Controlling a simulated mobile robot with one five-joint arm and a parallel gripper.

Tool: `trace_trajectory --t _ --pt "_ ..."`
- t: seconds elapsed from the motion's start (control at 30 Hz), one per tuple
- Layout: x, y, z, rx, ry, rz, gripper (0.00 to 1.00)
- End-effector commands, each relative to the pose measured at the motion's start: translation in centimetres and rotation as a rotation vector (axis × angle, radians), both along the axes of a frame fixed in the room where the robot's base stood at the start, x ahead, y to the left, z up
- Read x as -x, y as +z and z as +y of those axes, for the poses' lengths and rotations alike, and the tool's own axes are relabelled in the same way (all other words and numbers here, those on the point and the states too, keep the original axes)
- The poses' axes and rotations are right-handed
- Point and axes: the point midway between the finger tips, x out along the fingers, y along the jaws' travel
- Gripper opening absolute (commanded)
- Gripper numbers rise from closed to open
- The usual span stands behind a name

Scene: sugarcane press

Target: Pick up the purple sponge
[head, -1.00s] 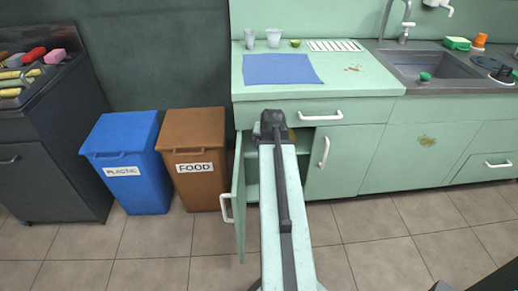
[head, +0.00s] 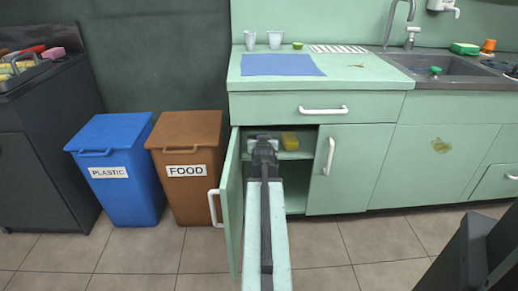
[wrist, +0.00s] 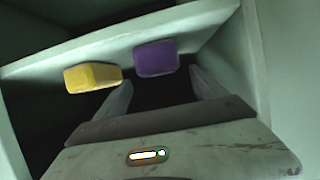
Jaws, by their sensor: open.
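The purple sponge (wrist: 156,58) sits on the cabinet shelf (wrist: 110,42), near the middle of the wrist view. In the head view it is mostly hidden behind my arm. A yellow sponge (wrist: 92,77) sits beside it in the wrist view; it also shows on the shelf in the head view (head: 290,141). My gripper (wrist: 161,88) is open and empty, its two pale fingers pointing toward the sponges. The purple sponge lies beyond the gap between the fingertips, apparently untouched. In the head view my gripper (head: 264,145) is at the cabinet opening, its fingertips hidden.
The open cabinet door (head: 230,205) stands just left of my arm, and a closed door (head: 350,168) is on the right. A blue plastic bin (head: 118,170) and brown food bin (head: 190,165) stand left. The counter (head: 350,68) overhangs the opening.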

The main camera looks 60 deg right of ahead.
Motion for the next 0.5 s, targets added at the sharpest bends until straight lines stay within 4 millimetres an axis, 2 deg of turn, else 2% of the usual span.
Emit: trace_trajectory --t 0.2,0.37,0.5 --pt "-0.5 -1.0 -2.5 -0.001 -0.012 0.0 0.82" --pt "-0.6 -1.1 -2.9 -0.002 -0.015 0.001 0.82" --pt "-1.9 -1.9 -4.2 -0.001 -0.015 0.002 0.82"
